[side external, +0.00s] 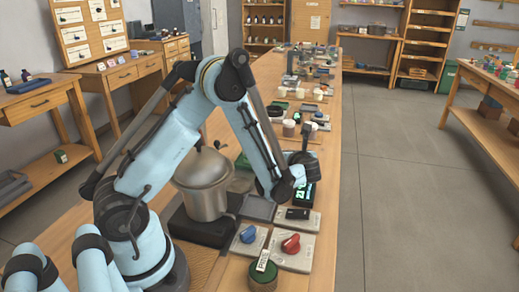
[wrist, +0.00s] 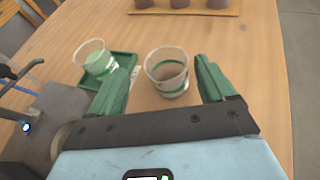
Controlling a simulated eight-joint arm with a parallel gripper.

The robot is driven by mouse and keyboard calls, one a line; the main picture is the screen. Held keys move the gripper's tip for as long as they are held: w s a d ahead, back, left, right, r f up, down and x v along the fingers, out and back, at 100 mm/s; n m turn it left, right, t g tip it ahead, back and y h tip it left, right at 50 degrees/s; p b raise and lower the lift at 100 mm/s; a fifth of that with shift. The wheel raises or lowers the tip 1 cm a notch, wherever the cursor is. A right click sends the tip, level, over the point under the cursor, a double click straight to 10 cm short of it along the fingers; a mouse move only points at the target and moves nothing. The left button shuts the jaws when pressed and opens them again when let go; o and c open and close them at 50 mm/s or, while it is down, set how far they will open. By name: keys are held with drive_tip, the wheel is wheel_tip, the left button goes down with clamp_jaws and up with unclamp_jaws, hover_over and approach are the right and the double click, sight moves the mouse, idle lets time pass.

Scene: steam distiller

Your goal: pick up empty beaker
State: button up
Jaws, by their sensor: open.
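A clear glass beaker with a green band (wrist: 167,76) stands upright on the wooden table in the wrist view and looks empty. My gripper (wrist: 162,66) is open, with its two green fingers apart on the left and right of this beaker. The beaker stands between the fingertips, and I see a gap on each side. A second beaker (wrist: 97,60) with pale green contents or marking stands on a green tray (wrist: 122,66) to the left. In the side external view my arm hides the beakers.
A wooden rack with several dark pots (wrist: 187,9) lies beyond the beakers. In the side external view, a metal pot (side external: 204,184) stands left of my wrist. Panels with a blue knob (side external: 248,235) and a red knob (side external: 291,243) lie in front. Bare table shows right of the beaker.

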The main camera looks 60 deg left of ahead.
drive_tip(key=shift+w+d+f+x, duration=0.1)
drive_tip(key=shift+w+x, duration=0.05)
drive_tip(key=shift+x, duration=1.55)
drive_tip(key=shift+w+d+f+x, duration=0.1)
drive_tip(key=shift+w+x, duration=0.05)
drive_tip(key=shift+x, duration=1.55)
drive_tip(key=shift+d, duration=0.1)
drive_tip(key=shift+c, duration=0.2)
drive_tip(key=c, duration=1)
drive_tip(key=shift+r, duration=0.1)
drive_tip(key=shift+c, duration=0.2)
